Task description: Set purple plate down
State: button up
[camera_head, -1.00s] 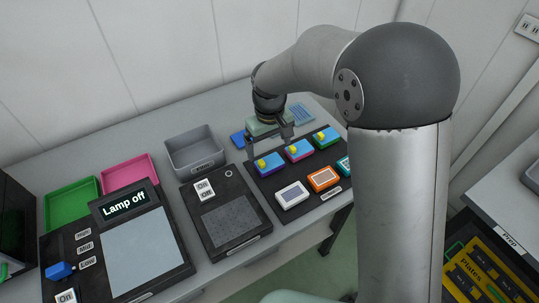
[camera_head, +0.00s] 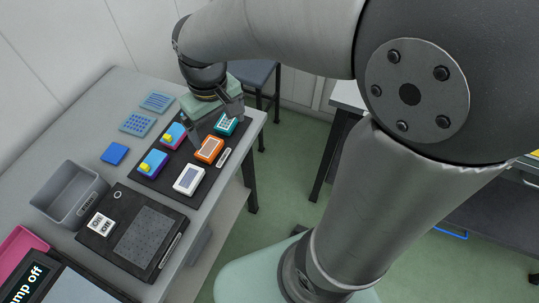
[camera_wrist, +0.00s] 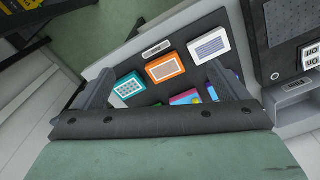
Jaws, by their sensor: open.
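My gripper (camera_head: 213,124) is open above the far end of the black board (camera_head: 148,184), with no plate visible in it. No separate purple plate can be made out for certain. A blue-purple block (camera_head: 153,162) with a yellow knob sits at the board's left side. A pink-and-blue block (camera_head: 174,135) with a yellow knob sits behind it, near a finger. In the wrist view, a partly hidden pink-purple block (camera_wrist: 186,97) shows between the fingers. The green block with a yellow knob is hidden from the head camera by my gripper.
White (camera_head: 188,179), orange (camera_head: 209,149) and teal (camera_head: 226,123) blocks line the board's right side. Blue patterned pads (camera_head: 137,123) lie on the table left of it. A grey bin (camera_head: 70,194) and an On/Off panel (camera_head: 132,232) stand nearer.

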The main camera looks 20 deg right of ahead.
jog(key=s+d+f+m, duration=0.2)
jog(key=s+d+m, duration=0.1)
jog(key=s+d, duration=0.5)
jog(key=s, duration=0.3)
jog(key=shift+f+m, duration=0.2)
jog(key=shift+m, duration=0.2)
jog(key=shift+s, duration=0.1)
